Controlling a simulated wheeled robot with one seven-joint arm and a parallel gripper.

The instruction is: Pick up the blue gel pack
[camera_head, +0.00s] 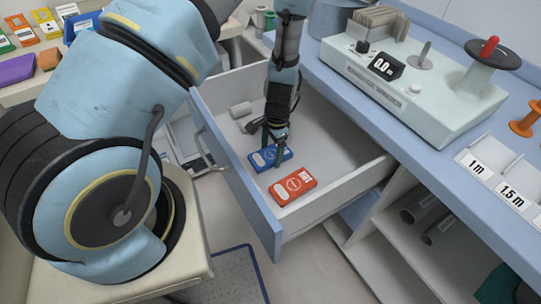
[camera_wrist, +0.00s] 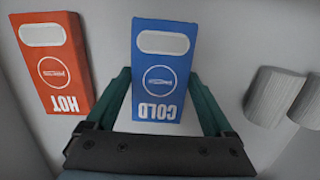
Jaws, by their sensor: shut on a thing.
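The blue gel pack (camera_head: 269,158) lies in an open drawer in the head view, and it fills the middle of the wrist view (camera_wrist: 163,68), with a white label window and the word COLD. My gripper (camera_head: 267,146) reaches down into the drawer from above. In the wrist view its green fingers (camera_wrist: 162,100) stand on either side of the pack's near end, and it is shut on the pack. The pack appears at or close to the drawer floor; whether it touches is hard to tell.
A red gel pack (camera_head: 292,186) marked HOT lies beside the blue one. Rolled white items (camera_wrist: 273,96) lie on the pack's other side. The drawer's front panel (camera_head: 235,187) and right wall (camera_head: 337,197) bound the space. A bandage winder (camera_head: 410,80) stands on the blue counter.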

